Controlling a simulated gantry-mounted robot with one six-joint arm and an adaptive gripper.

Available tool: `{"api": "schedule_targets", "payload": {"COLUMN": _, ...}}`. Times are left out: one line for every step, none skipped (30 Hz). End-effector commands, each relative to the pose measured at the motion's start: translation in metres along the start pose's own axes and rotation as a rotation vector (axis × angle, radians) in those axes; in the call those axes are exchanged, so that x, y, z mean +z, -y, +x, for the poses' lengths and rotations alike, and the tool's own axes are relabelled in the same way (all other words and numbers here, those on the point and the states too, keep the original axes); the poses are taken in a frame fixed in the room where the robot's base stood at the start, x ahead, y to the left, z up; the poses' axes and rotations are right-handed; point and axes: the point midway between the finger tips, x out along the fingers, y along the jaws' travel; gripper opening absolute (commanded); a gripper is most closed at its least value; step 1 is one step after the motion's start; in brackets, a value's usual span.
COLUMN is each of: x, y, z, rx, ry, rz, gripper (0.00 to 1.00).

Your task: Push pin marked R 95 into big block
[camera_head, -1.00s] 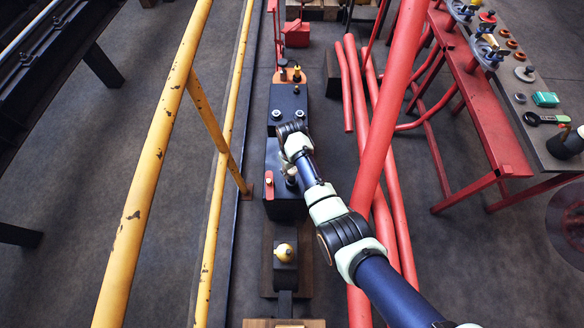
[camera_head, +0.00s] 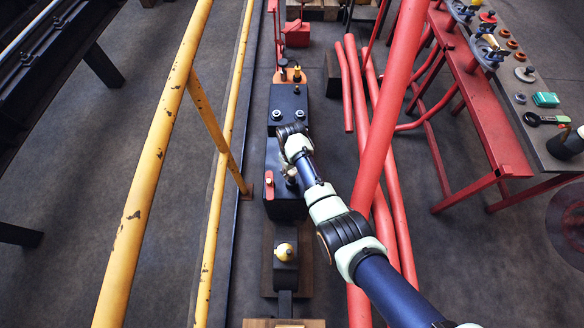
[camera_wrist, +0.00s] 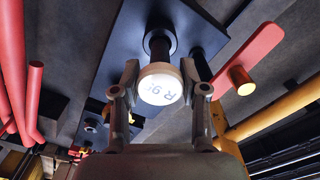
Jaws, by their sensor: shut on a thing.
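The pin marked R 95 (camera_wrist: 160,88) shows in the wrist view with its pale round head toward the camera and a dark shaft running to a dark collar on the big block. My gripper (camera_wrist: 160,84) is shut on the pin's head, one finger on each side. The big block (camera_wrist: 110,25) is a dark flat surface behind the pin. In the head view the big block (camera_head: 287,105) is a long dark box in the middle, and my arm reaches over it from the lower right. The gripper is mostly hidden there by my wrist. How deep the shaft sits cannot be told.
A red handle (camera_head: 269,186) lies on the block's left side; it also shows in the wrist view (camera_wrist: 250,58). Yellow railings (camera_head: 219,185) stand left. Red pipes (camera_head: 352,90) run close on the right. A red-legged workbench (camera_head: 476,105) with small parts stands farther right.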

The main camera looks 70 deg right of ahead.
Motion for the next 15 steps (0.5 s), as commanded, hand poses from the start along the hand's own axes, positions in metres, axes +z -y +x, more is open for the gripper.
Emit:
{"api": "schedule_targets", "payload": {"x": -0.0005, "y": -0.0001, "z": -0.0008, "rx": 0.0, "ry": -0.001, "rz": 0.0, "gripper": 0.0}}
{"api": "schedule_targets", "payload": {"x": -0.0003, "y": -0.0001, "z": -0.0006, "rx": 0.0, "ry": -0.001, "rz": 0.0, "gripper": 0.0}}
{"api": "schedule_targets", "payload": {"x": -0.0001, "y": 0.0, "z": -0.0002, "rx": 0.0, "ry": 0.0, "rz": 0.0, "gripper": 0.0}}
{"api": "schedule_targets", "payload": {"x": 0.0, "y": 0.0, "z": 0.0002, "rx": 0.0, "ry": 0.0, "rz": 0.0, "gripper": 0.0}}
{"api": "schedule_targets", "payload": {"x": 0.0001, "y": 0.0, "z": 0.0007, "rx": 0.0, "ry": 0.0, "rz": 0.0, "gripper": 0.0}}
{"api": "schedule_targets", "payload": {"x": 0.0001, "y": 0.0, "z": 0.0012, "rx": 0.0, "ry": 0.0, "rz": 0.0, "gripper": 0.0}}
{"api": "schedule_targets", "payload": {"x": 0.0, "y": 0.0, "z": 0.0014, "rx": 0.0, "ry": 0.0, "rz": 0.0, "gripper": 0.0}}
{"api": "schedule_targets", "payload": {"x": 0.0, "y": 0.0, "z": 0.0014, "rx": 0.0, "ry": 0.0, "rz": 0.0, "gripper": 0.0}}
{"api": "schedule_targets", "payload": {"x": 0.0, "y": 0.0, "z": 0.0014, "rx": 0.0, "ry": 0.0, "rz": 0.0, "gripper": 0.0}}
{"api": "schedule_targets", "payload": {"x": -0.0001, "y": 0.0, "z": 0.0014, "rx": 0.0, "ry": 0.0, "rz": 0.0, "gripper": 0.0}}
{"api": "schedule_targets", "payload": {"x": -0.0001, "y": 0.0, "z": 0.0014, "rx": 0.0, "ry": -0.001, "rz": 0.0, "gripper": 0.0}}
{"api": "schedule_targets", "payload": {"x": -0.0001, "y": 0.0, "z": 0.0016, "rx": 0.0, "ry": -0.001, "rz": 0.0, "gripper": 0.0}}
{"api": "schedule_targets", "payload": {"x": -0.0001, "y": 0.0, "z": 0.002, "rx": 0.0, "ry": -0.001, "rz": 0.0, "gripper": 0.0}}
{"api": "schedule_targets", "payload": {"x": -0.0002, "y": 0.0, "z": 0.0024, "rx": 0.0, "ry": -0.001, "rz": 0.0, "gripper": 0.0}}
{"api": "schedule_targets", "payload": {"x": -0.0002, "y": -0.0001, "z": 0.0032, "rx": 0.0, "ry": -0.001, "rz": 0.0, "gripper": 0.0}}
